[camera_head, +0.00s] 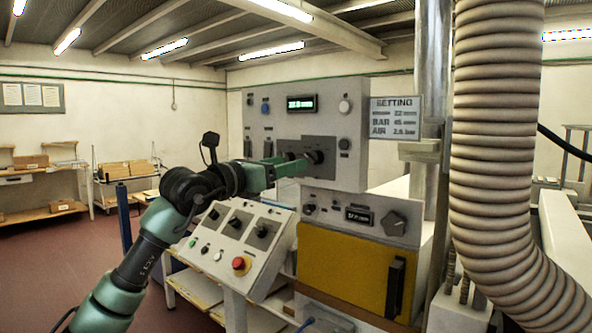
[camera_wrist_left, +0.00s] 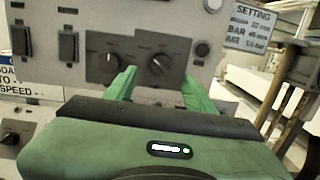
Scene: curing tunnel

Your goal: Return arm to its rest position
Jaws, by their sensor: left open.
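My left arm (camera_head: 150,235) reaches in from the left in the head view. My left gripper (camera_head: 300,163) is at the upper control panel (camera_head: 355,105), in front of its dark knob plate. In the left wrist view the green fingers (camera_wrist_left: 155,88) are spread apart with nothing between them. A black knob (camera_wrist_left: 158,63) shows beyond and between the fingertips, and a second knob (camera_wrist_left: 109,62) sits to its left. I cannot tell whether a finger touches a knob. My right gripper is not in view.
A sloped console (camera_head: 235,240) with a red button (camera_head: 241,264) stands below my left forearm. A yellow door (camera_head: 345,268) with a black handle is below the panel. A thick ribbed hose (camera_head: 490,140) hangs at the right. Open floor (camera_head: 45,265) lies at the left.

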